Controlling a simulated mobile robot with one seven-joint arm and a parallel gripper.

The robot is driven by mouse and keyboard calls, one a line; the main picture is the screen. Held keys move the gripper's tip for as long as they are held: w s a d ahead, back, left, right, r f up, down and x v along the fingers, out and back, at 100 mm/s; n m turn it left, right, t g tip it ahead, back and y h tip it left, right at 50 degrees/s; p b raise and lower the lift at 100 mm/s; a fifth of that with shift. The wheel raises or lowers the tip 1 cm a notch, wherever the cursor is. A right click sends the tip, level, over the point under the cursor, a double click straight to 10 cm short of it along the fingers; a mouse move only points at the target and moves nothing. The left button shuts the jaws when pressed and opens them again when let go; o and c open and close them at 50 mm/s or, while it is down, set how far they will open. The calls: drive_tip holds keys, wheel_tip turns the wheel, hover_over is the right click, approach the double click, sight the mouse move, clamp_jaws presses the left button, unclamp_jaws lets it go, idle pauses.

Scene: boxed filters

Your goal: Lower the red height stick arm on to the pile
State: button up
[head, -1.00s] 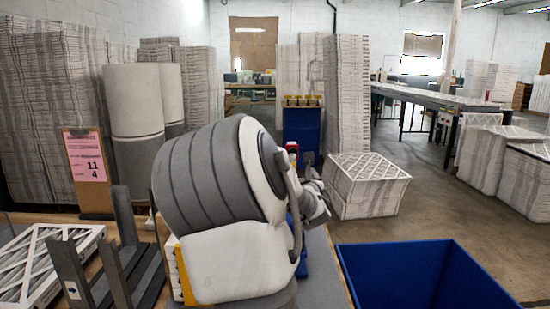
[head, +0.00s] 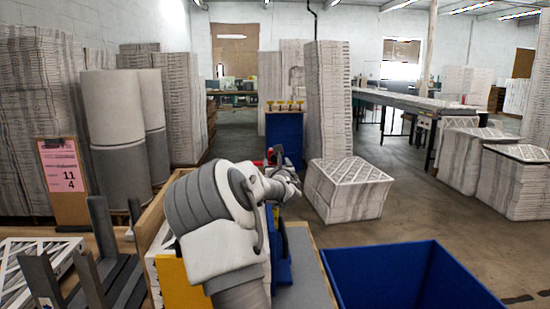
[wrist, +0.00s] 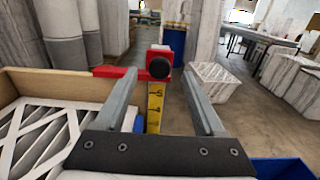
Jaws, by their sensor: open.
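The red height stick arm (wrist: 120,71) shows in the wrist view, reaching left from a red block with a black knob (wrist: 159,68) on a yellow marked stick (wrist: 155,105). The arm's left end is over the edge of a wooden box. A pile of white-framed filters (wrist: 35,135) lies in that box, below and left of the red arm. My gripper (wrist: 170,88) is open, with one finger on each side of the stick in the picture. I cannot tell whether a finger touches the red arm. In the head view my own arm hides most of the stick and pile.
A blue bin (head: 410,275) stands at the right front. A wooden stand with a pink card (head: 62,170) and grey upright slots (head: 95,260) are at the left. A filter stack (head: 345,190) stands on the floor beyond. The aisle floor is clear.

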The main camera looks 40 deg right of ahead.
sight(275, 158)
drive_tip(key=shift+p+x, duration=0.35)
drive_tip(key=shift+x, duration=2.55)
clamp_jaws()
